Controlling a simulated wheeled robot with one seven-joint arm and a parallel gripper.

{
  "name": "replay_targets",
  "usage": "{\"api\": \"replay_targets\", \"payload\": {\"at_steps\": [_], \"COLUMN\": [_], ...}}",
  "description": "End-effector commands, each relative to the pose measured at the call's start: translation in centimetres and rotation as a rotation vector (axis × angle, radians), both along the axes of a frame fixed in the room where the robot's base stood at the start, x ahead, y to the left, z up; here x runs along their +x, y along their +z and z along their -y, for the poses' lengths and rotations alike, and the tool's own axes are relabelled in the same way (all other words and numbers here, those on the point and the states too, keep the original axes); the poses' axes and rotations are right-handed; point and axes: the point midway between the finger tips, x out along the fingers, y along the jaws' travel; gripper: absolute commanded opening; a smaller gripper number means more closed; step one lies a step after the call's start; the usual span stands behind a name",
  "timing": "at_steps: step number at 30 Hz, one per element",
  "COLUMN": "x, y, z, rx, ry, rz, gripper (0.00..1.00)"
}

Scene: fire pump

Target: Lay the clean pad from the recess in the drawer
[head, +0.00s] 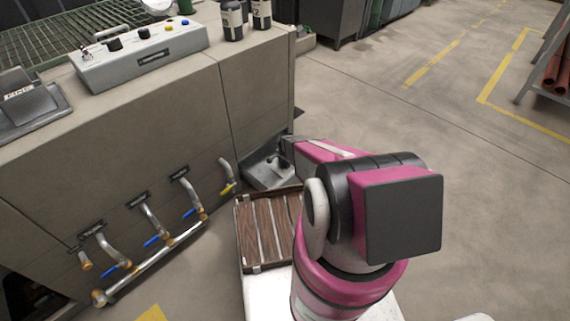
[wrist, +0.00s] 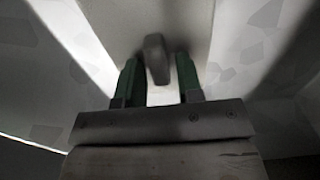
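My gripper (wrist: 158,85) shows in the wrist view with its two green-sided fingers spread apart. A grey, blunt upright piece (wrist: 156,60), like a knob or handle, stands between the fingers, with a narrow gap to the right finger; I cannot tell whether it touches the left one. Behind it is a pale surface (wrist: 160,20). In the head view my arm reaches to a low, open grey drawer or tray (head: 268,176) at the machine's right lower end. A dark part shows over it, too small to identify. I cannot make out a clean pad or its recess for certain.
The beige machine (head: 110,140) fills the left, with pipes and blue-handled valves (head: 152,242) low on its front. A control box (head: 140,55) and dark bottles (head: 232,20) stand on top. A wooden slatted crate (head: 262,233) sits beside my arm.

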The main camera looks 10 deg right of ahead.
Motion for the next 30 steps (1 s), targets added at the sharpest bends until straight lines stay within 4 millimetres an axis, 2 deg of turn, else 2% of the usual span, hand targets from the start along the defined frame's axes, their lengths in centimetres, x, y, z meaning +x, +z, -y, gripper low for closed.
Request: {"api": "replay_targets", "payload": {"at_steps": [10, 14, 24, 30], "x": [0.0, -0.1, -0.2, -0.1], "y": [0.2, 1.3, 7.9, 10.9], "z": [0.0, 0.0, 0.0, 0.0], "rx": [0.0, 0.0, 0.0, 0.0], "ry": [0.0, 0.0, 0.0, 0.0], "rz": [0.0, 0.0, 0.002, 0.001], "gripper": [0.44, 0.44, 0.44, 0.44]}}
